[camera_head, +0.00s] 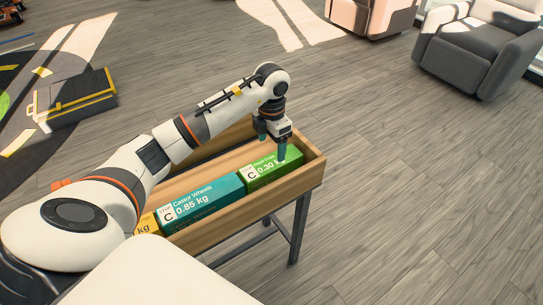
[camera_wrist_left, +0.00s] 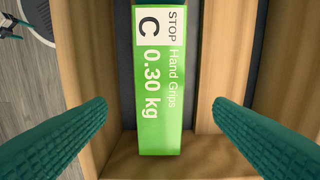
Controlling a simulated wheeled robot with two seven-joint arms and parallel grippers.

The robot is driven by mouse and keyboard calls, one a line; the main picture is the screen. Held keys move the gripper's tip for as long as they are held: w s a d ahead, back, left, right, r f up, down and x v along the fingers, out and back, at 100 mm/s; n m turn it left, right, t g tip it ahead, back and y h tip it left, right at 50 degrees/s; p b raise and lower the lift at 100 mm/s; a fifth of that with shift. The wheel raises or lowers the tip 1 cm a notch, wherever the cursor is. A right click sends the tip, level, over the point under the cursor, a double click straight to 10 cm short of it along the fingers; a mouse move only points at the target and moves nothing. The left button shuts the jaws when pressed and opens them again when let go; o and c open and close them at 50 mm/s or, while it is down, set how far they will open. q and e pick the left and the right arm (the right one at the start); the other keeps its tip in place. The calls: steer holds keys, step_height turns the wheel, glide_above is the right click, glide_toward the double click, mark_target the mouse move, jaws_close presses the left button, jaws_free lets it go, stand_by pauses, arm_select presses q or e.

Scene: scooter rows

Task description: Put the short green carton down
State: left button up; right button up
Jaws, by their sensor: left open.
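The short green carton (camera_head: 272,174), labelled Hand Grips 0.30 kg, lies in the near lane of a wooden tray (camera_head: 316,174), at the tray's right end. My left gripper (camera_head: 272,147) is over it with its teal fingers pointing down, open. In the left wrist view the green carton (camera_wrist_left: 160,120) lies between the spread fingers of the left gripper (camera_wrist_left: 158,106), with a gap showing on each side.
A teal Castor Wheels carton (camera_head: 203,204) lies end to end with the green one, and a yellow carton (camera_head: 146,224) shows partly beyond it. The tray stands on dark legs (camera_head: 298,228). A black-and-yellow case (camera_head: 75,98) and grey armchair (camera_head: 480,50) stand away on open floor.

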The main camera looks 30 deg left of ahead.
mark_target(271, 162)
arm_select(q)
step_height(271, 162, up, 4)
steer(key=shift+f, duration=0.15)
stand_by(0.6)
